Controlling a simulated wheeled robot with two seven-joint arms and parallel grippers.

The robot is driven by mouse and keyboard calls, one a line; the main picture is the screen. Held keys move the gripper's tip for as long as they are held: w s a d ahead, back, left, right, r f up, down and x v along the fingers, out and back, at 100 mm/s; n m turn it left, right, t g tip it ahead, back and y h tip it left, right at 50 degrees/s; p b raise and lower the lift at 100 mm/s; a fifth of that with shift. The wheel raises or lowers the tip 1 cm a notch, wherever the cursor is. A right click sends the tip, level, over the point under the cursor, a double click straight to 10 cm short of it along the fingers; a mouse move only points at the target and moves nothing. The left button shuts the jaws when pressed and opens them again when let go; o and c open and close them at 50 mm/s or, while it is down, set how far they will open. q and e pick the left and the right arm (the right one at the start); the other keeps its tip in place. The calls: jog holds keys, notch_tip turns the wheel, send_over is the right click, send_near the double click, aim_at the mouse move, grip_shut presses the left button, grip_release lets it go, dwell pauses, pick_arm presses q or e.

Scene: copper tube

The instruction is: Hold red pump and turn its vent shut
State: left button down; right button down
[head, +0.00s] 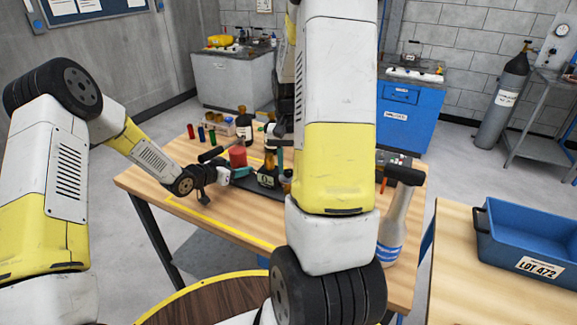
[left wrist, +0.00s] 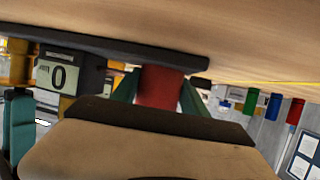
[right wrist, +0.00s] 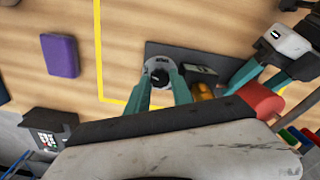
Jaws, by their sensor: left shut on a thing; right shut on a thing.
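The red pump (head: 238,157) is a red cylinder at the left of a dark base plate (head: 268,192) on the wooden table. My left gripper (left wrist: 160,92) has its teal fingers closed on either side of the red body. A display reading 0 (left wrist: 60,76) and brass parts sit beside it on the same base. In the right wrist view, the red cylinder (right wrist: 262,99) is at the right. My right gripper (right wrist: 160,82) is shut on the round grey vent knob (right wrist: 157,66) with a dark centre. My right arm hides much of this in the head view.
Small coloured cylinders (head: 201,133) and dark bottles stand behind the pump. A purple block (right wrist: 61,60) lies near the yellow line. A blue bin (head: 535,238) is on another table.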

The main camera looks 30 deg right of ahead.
jog(key=shift+m, duration=1.1)
jog(key=c, duration=1.1)
grip_release()
notch_tip(320, 180, up, 12)
jog(key=shift+r, duration=0.1)
